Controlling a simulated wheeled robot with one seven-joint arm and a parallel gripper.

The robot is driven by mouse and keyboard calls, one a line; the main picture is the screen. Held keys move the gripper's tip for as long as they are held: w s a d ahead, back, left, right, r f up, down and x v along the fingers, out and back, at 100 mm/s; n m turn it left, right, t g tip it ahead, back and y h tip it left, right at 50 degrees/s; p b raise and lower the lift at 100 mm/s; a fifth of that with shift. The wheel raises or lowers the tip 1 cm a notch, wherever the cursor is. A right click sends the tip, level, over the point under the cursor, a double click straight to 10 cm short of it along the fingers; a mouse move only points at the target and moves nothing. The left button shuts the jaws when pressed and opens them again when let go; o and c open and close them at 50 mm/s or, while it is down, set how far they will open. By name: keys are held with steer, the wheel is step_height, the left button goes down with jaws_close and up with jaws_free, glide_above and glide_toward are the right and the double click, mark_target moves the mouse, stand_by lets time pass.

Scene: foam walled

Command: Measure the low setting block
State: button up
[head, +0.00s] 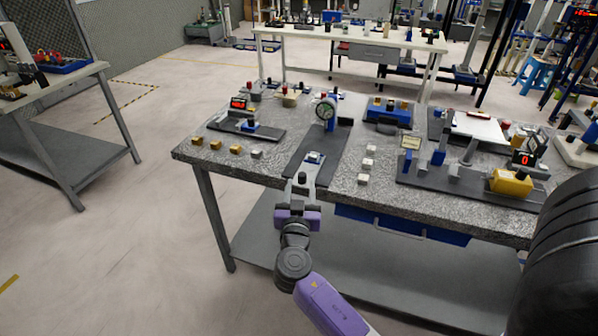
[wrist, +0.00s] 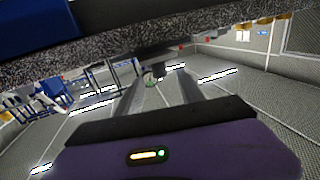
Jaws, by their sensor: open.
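Three pale grey blocks stand in a row on the granite table, a far one (head: 370,151), a middle one (head: 367,164) and a near one (head: 363,179). I cannot tell which block is the low setting block. A dial gauge (head: 326,110) stands on a dark base plate (head: 325,160), with a small blue-and-white piece (head: 314,158) below it. My gripper (head: 300,183) is open at the table's front edge, left of the pale blocks. Its two fingers also show in the wrist view (wrist: 160,92), with no block between them.
Several brass blocks (head: 215,145) and a grey block (head: 257,154) stand at left near a red-display gauge (head: 238,103). At right, a dark-based fixture (head: 430,180) carries posts, a yellow block (head: 511,183) and a red display (head: 523,158). A blue drawer (head: 390,223) hangs under the tabletop.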

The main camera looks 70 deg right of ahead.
mark_target(302, 173)
steer(key=shift+w+d+r, duration=0.2)
steer(key=shift+d+r, duration=0.05)
steer(key=shift+d, duration=0.5)
steer(key=p+x, duration=0.2)
steer(key=x, duration=0.4)
steer(key=shift+w+d+f, duration=0.1)
steer(key=shift+d, duration=0.15)
steer(key=shift+c, duration=0.5)
